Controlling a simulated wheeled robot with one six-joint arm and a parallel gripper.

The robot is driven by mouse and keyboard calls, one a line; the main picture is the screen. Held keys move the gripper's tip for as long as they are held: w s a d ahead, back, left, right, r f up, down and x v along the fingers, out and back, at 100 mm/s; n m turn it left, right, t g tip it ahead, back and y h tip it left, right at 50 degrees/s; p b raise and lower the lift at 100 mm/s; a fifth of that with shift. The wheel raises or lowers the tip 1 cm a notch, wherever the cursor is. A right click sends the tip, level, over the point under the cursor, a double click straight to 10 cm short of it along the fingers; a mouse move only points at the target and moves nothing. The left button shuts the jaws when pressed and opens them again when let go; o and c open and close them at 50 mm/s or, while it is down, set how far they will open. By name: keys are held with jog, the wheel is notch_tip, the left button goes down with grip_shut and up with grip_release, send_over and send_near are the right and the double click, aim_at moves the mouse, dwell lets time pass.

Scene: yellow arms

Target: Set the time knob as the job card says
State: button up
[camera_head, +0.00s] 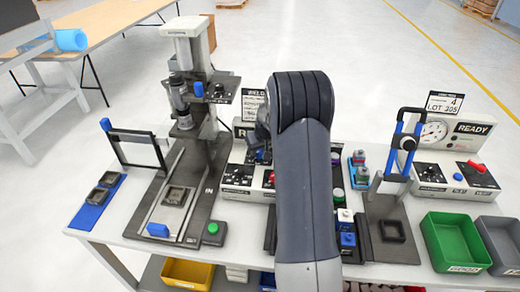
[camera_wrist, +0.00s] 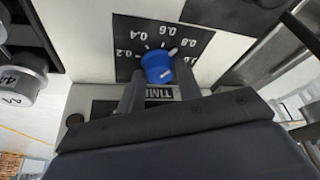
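The time knob (camera_wrist: 157,68) is a blue round knob on a black dial plate (camera_wrist: 126,30) in the wrist view. The dial reads 0.2, 0.4, 0.6, 0.8 and a further partly hidden number. A white pointer shows at the knob's upper right, near 0.8; its exact setting is hard to read. My gripper (camera_wrist: 160,78) has one finger on each side of the knob, and both tips appear to touch it. The TIME label sits below, partly covered. In the head view my arm hides the knob and gripper. A job card (camera_head: 253,104) headed WELD is mostly hidden behind my arm.
A grey press (camera_head: 190,110) stands left of my arm. A blue-handled clamp (camera_head: 400,150), a gauge box (camera_head: 455,135), a LOT 305 card (camera_head: 444,103) and a green bin (camera_head: 432,239) are right.

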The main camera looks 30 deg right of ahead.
jog(key=c, duration=0.6)
jog(key=shift+o, duration=0.2)
jog(key=shift+f+m+b, duration=0.1)
jog(key=shift+m+b, duration=0.2)
jog(key=shift+b, duration=0.25)
jog(key=shift+m+h+b, duration=0.3)
jog(key=shift+m+b, duration=0.05)
jog(key=shift+m, duration=0.25)
jog(key=o, duration=1)
jog(key=shift+c, duration=0.2)
jog(key=b+v, duration=0.2)
jog(key=v, duration=0.9)
